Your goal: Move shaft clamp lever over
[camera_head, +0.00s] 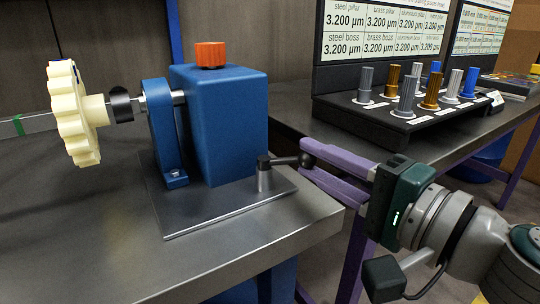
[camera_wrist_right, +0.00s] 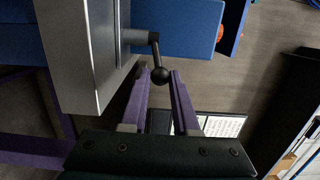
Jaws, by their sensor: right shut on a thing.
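The clamp lever (camera_head: 285,161) is a dark arm on a grey post (camera_head: 264,180) at the right side of the metal base plate. It points right and ends in a black ball knob. The lever also shows in the right wrist view (camera_wrist_right: 155,50), with its ball knob (camera_wrist_right: 160,75) between the fingertips. My right gripper (camera_head: 304,160) has purple fingers and is shut on the ball knob; it also shows in the right wrist view (camera_wrist_right: 161,74). My left gripper is not in view.
A blue housing (camera_head: 225,125) with an orange cap (camera_head: 210,55) stands on the base plate (camera_head: 225,210). A shaft carries a cream toothed wheel (camera_head: 75,115) at the left. A black rack (camera_head: 400,115) of metal pillars stands on the far bench. The front bench (camera_head: 110,250) is clear.

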